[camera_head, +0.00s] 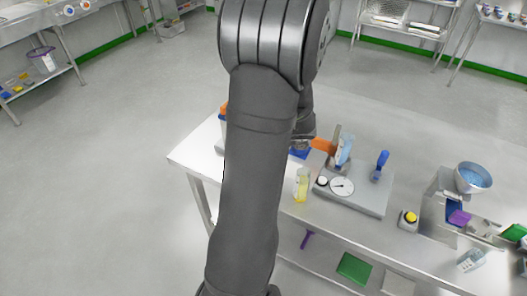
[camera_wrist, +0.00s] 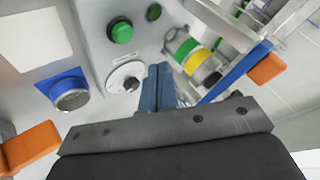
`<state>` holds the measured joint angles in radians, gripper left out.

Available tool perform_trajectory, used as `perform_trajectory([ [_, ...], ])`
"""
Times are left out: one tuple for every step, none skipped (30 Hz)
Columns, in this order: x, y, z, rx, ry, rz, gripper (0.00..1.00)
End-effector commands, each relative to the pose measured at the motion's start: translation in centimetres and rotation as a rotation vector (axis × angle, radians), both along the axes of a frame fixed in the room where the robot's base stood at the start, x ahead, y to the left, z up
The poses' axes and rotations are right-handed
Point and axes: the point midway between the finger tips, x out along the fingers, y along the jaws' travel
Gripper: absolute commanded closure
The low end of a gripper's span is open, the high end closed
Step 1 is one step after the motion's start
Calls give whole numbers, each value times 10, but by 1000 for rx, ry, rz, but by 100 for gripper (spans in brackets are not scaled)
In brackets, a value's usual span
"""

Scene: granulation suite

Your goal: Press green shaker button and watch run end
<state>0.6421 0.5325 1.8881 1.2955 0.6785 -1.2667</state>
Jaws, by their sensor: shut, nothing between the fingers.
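The green shaker button (camera_wrist: 121,31) sits in a dark collar on the shaker's pale panel (camera_wrist: 88,25) in the wrist view. My gripper (camera_wrist: 158,75) is shut and empty, its blue-grey fingers pointing at the panel. In the picture the fingertips lie below and right of the green button, beside a white round dial (camera_wrist: 125,78); the gap to the panel is hard to judge. A stack with green and yellow bands (camera_wrist: 193,55) stands right of the fingers. In the head view my arm hides the button, my fingertips and most of the shaker.
On the steel bench (camera_head: 330,105) are a yellow vial (camera_head: 302,185), a grey device with a dial (camera_head: 358,193), a yellow button box (camera_head: 408,220) and a blue bowl (camera_head: 472,177).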

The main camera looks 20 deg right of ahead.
Motion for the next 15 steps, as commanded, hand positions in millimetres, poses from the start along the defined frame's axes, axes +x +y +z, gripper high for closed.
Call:
perform_trajectory([
  [0,0,-8,3,4,-1,100],
  [-1,0,-12,2,3,0,100],
  [-1,0,-17,3,4,-1,100],
  [0,0,-21,3,3,1,100],
  [0,0,-24,3,2,-1,100],
  [0,0,-27,2,2,0,100],
  [0,0,-30,2,2,0,100],
  [0,0,-32,2,2,0,100],
  [0,0,-35,2,1,0,100],
  [0,0,-36,1,0,0,100],
  [0,0,-37,1,0,0,100],
  [0,0,-39,1,0,1,100],
  [0,0,-39,1,0,1,100],
  [0,0,-40,1,0,1,100],
  [0,0,-40,-1,0,1,100],
])
